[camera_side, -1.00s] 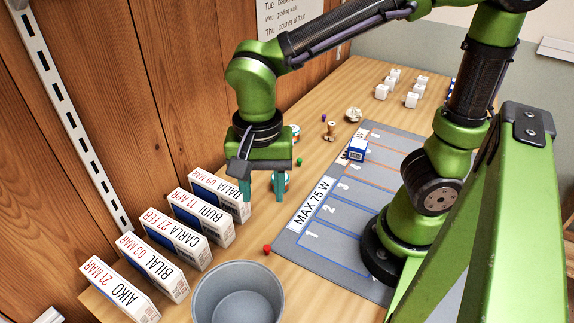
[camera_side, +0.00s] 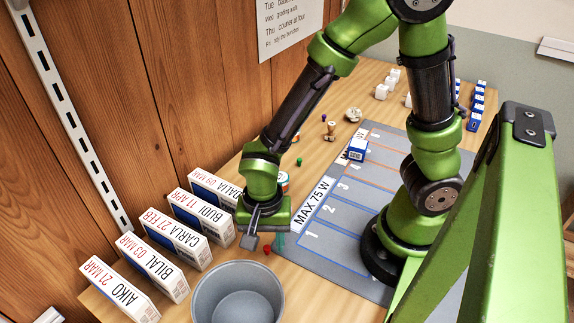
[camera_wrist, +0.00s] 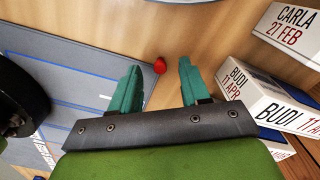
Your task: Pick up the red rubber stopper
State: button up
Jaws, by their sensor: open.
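The red rubber stopper (camera_side: 267,250) lies on the wooden table between the grey mat and the row of labelled boxes, just behind the grey bin. In the wrist view the red stopper (camera_wrist: 160,66) shows between and slightly beyond the two teal fingertips, nearer the left finger. My gripper (camera_side: 264,243) is low over the table beside the stopper, with its fingers apart and nothing held. The gripper (camera_wrist: 160,75) also shows open in the wrist view. I cannot tell whether a fingertip touches the stopper.
A grey bin (camera_side: 238,296) stands in front of the stopper. Labelled boxes (camera_side: 152,267) stand in a row to the left. The grey mat (camera_side: 330,246) marked MAX 75 W lies to the right. A green stopper (camera_side: 299,161) and a stamp (camera_side: 330,131) sit farther back.

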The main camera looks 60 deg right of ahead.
jog(key=shift+f, duration=0.7)
grip_shut()
